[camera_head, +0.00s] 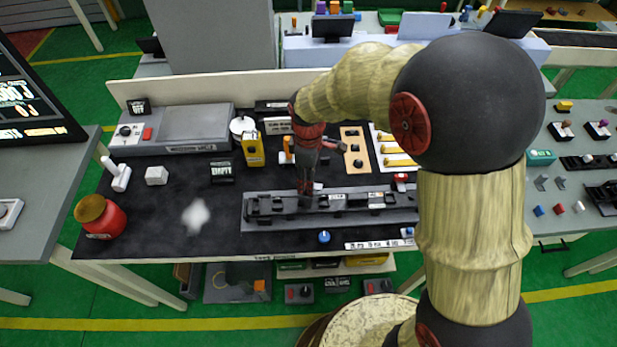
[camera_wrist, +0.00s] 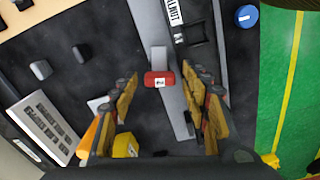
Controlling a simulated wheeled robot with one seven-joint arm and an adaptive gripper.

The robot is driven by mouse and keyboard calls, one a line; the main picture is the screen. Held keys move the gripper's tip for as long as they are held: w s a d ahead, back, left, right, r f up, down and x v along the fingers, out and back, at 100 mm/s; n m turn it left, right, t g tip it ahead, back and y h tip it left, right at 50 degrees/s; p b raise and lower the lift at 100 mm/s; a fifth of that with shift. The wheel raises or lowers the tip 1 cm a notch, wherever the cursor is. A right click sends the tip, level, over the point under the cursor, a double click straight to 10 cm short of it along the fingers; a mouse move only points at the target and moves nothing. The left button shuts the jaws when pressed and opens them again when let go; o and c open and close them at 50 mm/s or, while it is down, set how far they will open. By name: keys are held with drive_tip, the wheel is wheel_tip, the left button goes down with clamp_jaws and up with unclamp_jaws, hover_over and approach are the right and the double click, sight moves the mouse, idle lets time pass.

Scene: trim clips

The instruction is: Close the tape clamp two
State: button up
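A long grey rail (camera_head: 250,223) with several black clamp pieces lies near the front of the black-topped table. The label is too small to read, so I cannot tell the clamp's number. My gripper (camera_wrist: 159,74) is open, with one finger on each side of the red tab and gaps showing. In the head view my gripper (camera_head: 305,190) points down at the rail and hides part of it.
A blue knob (camera_head: 324,237) is in front of the rail. A yellow box (camera_head: 252,149) and a wooden strip with dark knobs (camera_head: 354,150) stand behind it. A red jar (camera_head: 100,216) is at the left.

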drive_tip(key=c, duration=1)
drive_tip(key=m+p, duration=0.1)
drive_tip(key=m, duration=0.2)
drive_tip(key=shift+r+p, duration=0.1)
drive_tip(key=shift+p, duration=0.3)
drive_tip(key=m+p, duration=0.2)
drive_tip(key=m, duration=0.2)
drive_tip(key=shift+m, duration=0.3)
drive_tip(key=m+p, duration=0.1)
drive_tip(key=m, duration=0.3)
drive_tip(key=shift+m+p, duration=0.65)
drive_tip(key=shift+m, duration=0.95)
